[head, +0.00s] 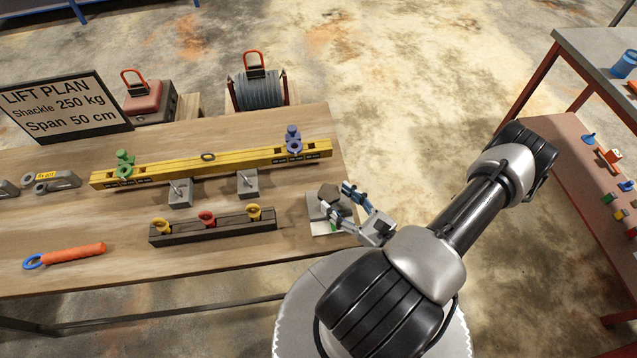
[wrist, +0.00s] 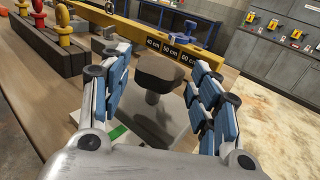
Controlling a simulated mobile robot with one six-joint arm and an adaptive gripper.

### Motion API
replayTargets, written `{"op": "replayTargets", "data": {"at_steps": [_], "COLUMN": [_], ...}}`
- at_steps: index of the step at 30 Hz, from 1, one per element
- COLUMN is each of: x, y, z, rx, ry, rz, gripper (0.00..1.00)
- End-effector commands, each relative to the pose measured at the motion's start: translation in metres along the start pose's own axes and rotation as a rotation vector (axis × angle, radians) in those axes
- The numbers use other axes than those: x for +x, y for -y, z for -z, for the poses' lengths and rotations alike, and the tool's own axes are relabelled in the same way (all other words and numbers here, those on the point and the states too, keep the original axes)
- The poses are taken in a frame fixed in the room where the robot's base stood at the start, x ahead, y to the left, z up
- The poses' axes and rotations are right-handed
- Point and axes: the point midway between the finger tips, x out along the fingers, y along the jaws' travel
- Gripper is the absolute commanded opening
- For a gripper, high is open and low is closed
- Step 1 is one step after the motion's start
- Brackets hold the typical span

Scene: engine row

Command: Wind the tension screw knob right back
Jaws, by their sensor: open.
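The tension screw knob is a dark brown knob (wrist: 161,73) with lobed edges, on a grey stem, in the middle of the wrist view. It stands on a pale plate (wrist: 178,128) with a green mark. In the head view the knob (head: 328,193) is at the table's right end, partly behind my gripper. My gripper (head: 337,197) is open, with its blue-padded fingers on either side of the knob. In the wrist view the gripper (wrist: 163,85) shows a gap between each finger and the knob.
A yellow beam (head: 220,158) with green and purple clamps lies behind, on grey blocks. A dark rack (head: 212,228) with yellow and red eye bolts stands left of the knob. An orange-handled tool (head: 75,252) lies front left. Open floor lies right of the table.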

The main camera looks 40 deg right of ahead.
Motion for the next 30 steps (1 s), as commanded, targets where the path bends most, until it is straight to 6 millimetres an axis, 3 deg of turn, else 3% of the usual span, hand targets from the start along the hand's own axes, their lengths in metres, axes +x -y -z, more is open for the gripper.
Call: {"op": "replayTargets", "data": {"at_steps": [9, 15, 28, 30], "x": [0.051, 0.072, 0.079, 0.079], "y": [-0.002, -0.001, 0.0, 0.0], "z": [0.0, 0.0, 0.0, 0.0], "rx": [-0.001, -0.001, -0.001, -0.001], "ry": [0.001, -0.001, 0.0, 0.0], "rz": [-0.007, -0.004, 0.0, 0.0], "gripper": [0.57, 0.57, 0.57, 0.52]}}
